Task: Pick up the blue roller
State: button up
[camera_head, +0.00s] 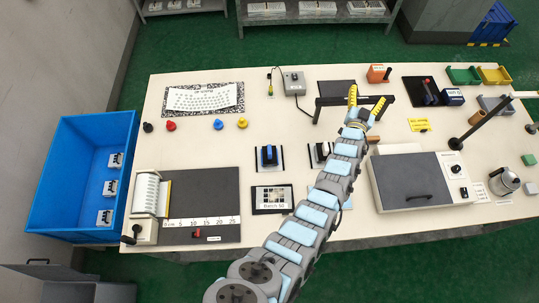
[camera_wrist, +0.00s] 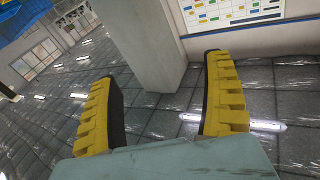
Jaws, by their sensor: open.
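A blue-topped hand tool that looks like the blue roller (camera_head: 268,154) sits on a small dark plate near the middle of the table. My gripper (camera_head: 366,101) is up and to the right of it, apart from it, with its yellow fingers spread and nothing between them. The wrist view shows the open fingers (camera_wrist: 160,72) facing away from the table, with no roller in sight. A similar dark-handled tool (camera_head: 321,151) is on another plate to the right of the blue one, partly beside my arm.
A framed dark card (camera_head: 271,199) lies just below the blue roller. A dark cutting board (camera_head: 205,205) with a scale is at lower left. Coloured knobs (camera_head: 218,124) stand above left. A grey-lidded machine (camera_head: 411,180) is at right.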

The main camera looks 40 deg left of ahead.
jog(key=w+a+f+m+g+h+b, duration=0.3)
jog(key=w+f+m+h, duration=0.1)
jog(key=w, duration=0.2)
jog(key=m+g+h+b, duration=0.2)
jog(key=m+g+b, duration=0.45)
jog(key=g, duration=0.85)
send_over(269, 149)
notch_tip(269, 149, down, 8)
jog(key=shift+m, duration=0.25)
jog(key=f, duration=1)
jog(key=shift+w+d, duration=0.25)
jog(key=shift+d, duration=0.15)
jog(key=shift+a+f, duration=0.1)
jog(key=shift+f, duration=0.6)
jog(key=shift+s+a+f+b, duration=0.15)
jog(key=shift+f+b, duration=0.1)
jog(key=shift+f, duration=1.15)
jog(key=shift+s+a+f+b, duration=0.1)
jog(key=shift+s+f+b, duration=0.1)
jog(key=shift+f, duration=1.15)
jog(key=shift+w, duration=0.1)
